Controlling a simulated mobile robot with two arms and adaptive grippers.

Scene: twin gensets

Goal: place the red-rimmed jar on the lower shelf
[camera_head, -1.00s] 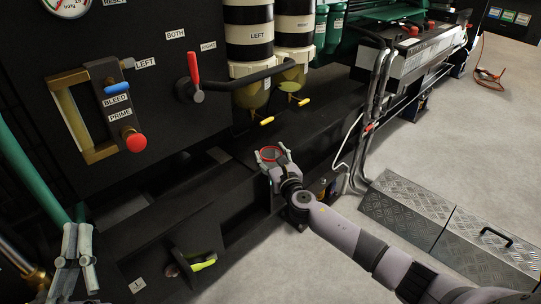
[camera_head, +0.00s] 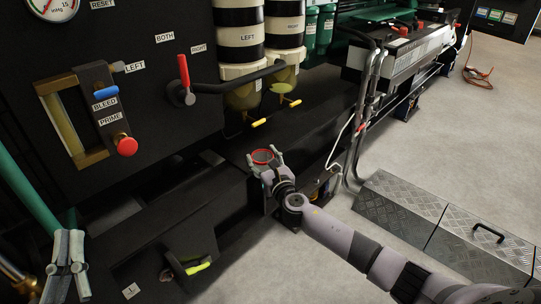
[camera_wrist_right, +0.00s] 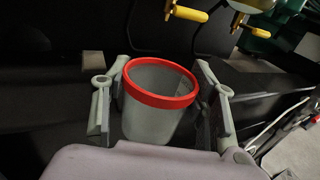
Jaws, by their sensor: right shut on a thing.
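The red-rimmed jar (camera_head: 262,157) is a clear, open-topped cup with a thick red ring. It stands roughly upright between the fingers of my right gripper (camera_head: 265,163), which is shut on it. The right wrist view shows the jar (camera_wrist_right: 158,112) with a finger on each side; it looks empty. The jar is over or beside the front of a black ledge (camera_head: 205,192) below the filters. I cannot tell whether its base touches anything. My left gripper (camera_head: 67,255) is at the lower left, away from the jar, its fingers apart with nothing visible between them.
Two filter bowls with yellow valve levers (camera_head: 259,123) hang behind the jar. A red-handled lever (camera_head: 184,75) is on the black panel. Grey pipes (camera_head: 369,110) rise right of my right gripper. Treadplate boxes (camera_head: 445,225) stand on the floor at right. A yellow-green handle (camera_head: 198,267) is low in front.

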